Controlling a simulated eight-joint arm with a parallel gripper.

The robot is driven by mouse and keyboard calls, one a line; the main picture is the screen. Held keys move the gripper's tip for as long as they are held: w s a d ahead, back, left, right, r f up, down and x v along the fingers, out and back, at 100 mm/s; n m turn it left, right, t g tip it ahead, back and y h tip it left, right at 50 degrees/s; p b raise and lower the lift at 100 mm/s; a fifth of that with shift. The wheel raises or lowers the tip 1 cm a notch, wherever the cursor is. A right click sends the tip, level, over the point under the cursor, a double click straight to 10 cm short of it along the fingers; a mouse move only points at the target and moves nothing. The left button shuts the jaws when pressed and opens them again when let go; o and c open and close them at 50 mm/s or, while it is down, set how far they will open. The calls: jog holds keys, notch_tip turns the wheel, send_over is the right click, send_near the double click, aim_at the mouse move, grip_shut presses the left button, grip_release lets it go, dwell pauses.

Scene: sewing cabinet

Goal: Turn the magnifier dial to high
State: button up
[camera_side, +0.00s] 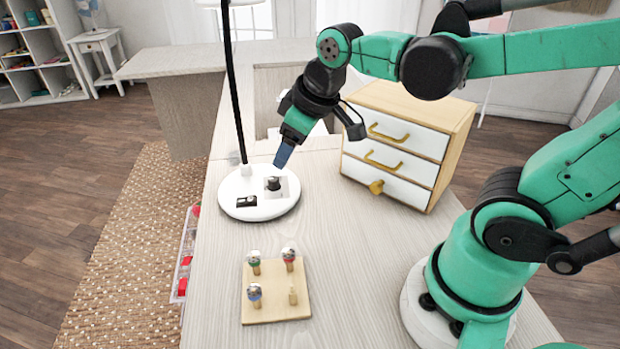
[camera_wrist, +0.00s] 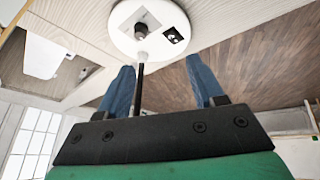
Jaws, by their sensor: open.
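The magnifier lamp's round white base (camera_side: 237,207) stands on the table, with a black pole (camera_side: 233,90) rising from it. The dark dial (camera_side: 273,184) sits on a pale square plate on the base. The dial also shows in the wrist view (camera_wrist: 141,29), near the top. My gripper (camera_side: 282,158) is above the dial, tilted down, and apart from it. In the wrist view my gripper (camera_wrist: 160,67) has its two blue fingers spread with nothing held. The dial's marks are too small to read.
A black switch (camera_side: 247,201) sits beside the dial. A small drawer cabinet (camera_side: 405,140) stands to the right. A wooden board (camera_side: 277,311) with several pegs and spools lies in front. The pole rises close to my gripper. The table between the lamp base and the cabinet is clear.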

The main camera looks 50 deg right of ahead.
aim_at(273, 178)
jog(key=w+d+f+n+g, duration=0.1)
jog(key=w+n, duration=0.1)
jog(key=w+d+f+n+g, duration=0.1)
jog(key=w+f+n+g, duration=0.1)
jog(key=w+n, duration=0.1)
jog(key=w+d+f+n+g, duration=0.1)
jog(key=w+f+n, duration=0.1)
jog(key=shift+w+d+f+n+g, duration=0.2)
jog(key=shift+w+n+g, duration=0.1)
jog(key=shift+g, duration=0.1)
jog(key=shift+w+d+f, duration=0.1)
jog(key=shift+w+f, duration=0.05)
jog(key=shift+f, duration=0.1)
jog(key=shift+f+n, duration=0.3)
jog(key=shift+f, duration=2.65)
jog(key=shift+c, duration=0.2)
grip_shut()
